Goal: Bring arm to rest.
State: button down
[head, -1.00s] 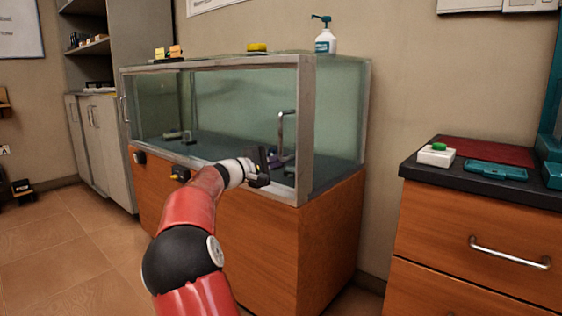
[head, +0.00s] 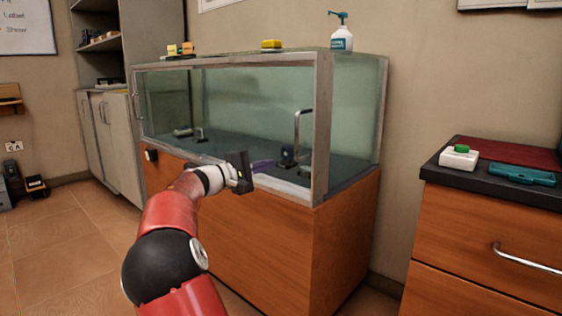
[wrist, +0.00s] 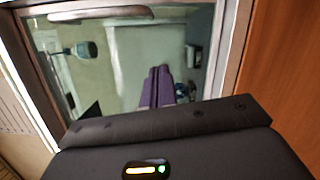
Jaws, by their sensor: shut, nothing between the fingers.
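My arm reaches forward from the bottom of the head view, its red links bent, toward the front of a glass case. My gripper (head: 272,163) is at the arm's end, by the case's lower front frame. Its purple fingers point to the right in the head view. In the wrist view the fingers (wrist: 160,70) lie together with nothing between them, against the view of the case's interior. I cannot tell whether the fingertips are past the front plane of the case.
The glass case (head: 322,130) stands on an orange wooden cabinet. A metal hooked post (head: 297,125) stands inside it. A pump bottle (head: 341,32) and a yellow block (head: 271,44) sit on top. A counter with a green-buttoned box (head: 459,157) is at right.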

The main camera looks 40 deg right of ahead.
jog(key=shift+w+a+f, duration=0.1)
jog(key=shift+w+a, duration=0.05)
jog(key=shift+a, duration=0.7)
jog(key=shift+w+a, duration=0.1)
jog(key=shift+a, duration=0.7)
jog(key=s+a+f+m+t+y+p, duration=0.1)
jog(key=s+a+f+t+y+p, duration=0.25)
jog(key=s+y, duration=0.45)
jog(key=s+a+f+t+y+p, duration=0.1)
jog(key=s+a+y+p, duration=0.1)
jog(key=s+a, duration=0.5)
jog(key=s+a+f+t+y+p, duration=0.1)
jog(key=s+a+y, duration=0.4)
jog(key=a, duration=0.9)
jog(key=s+a+f+t+y+p, duration=0.1)
jog(key=s+a+t+y+p, duration=0.2)
jog(key=s+a, duration=0.6)
jog(key=shift+a+n+p, duration=0.3)
jog(key=shift+a+p, duration=0.35)
jog(key=shift+a, duration=0.3)
jog(key=c, duration=2.2)
grip_release()
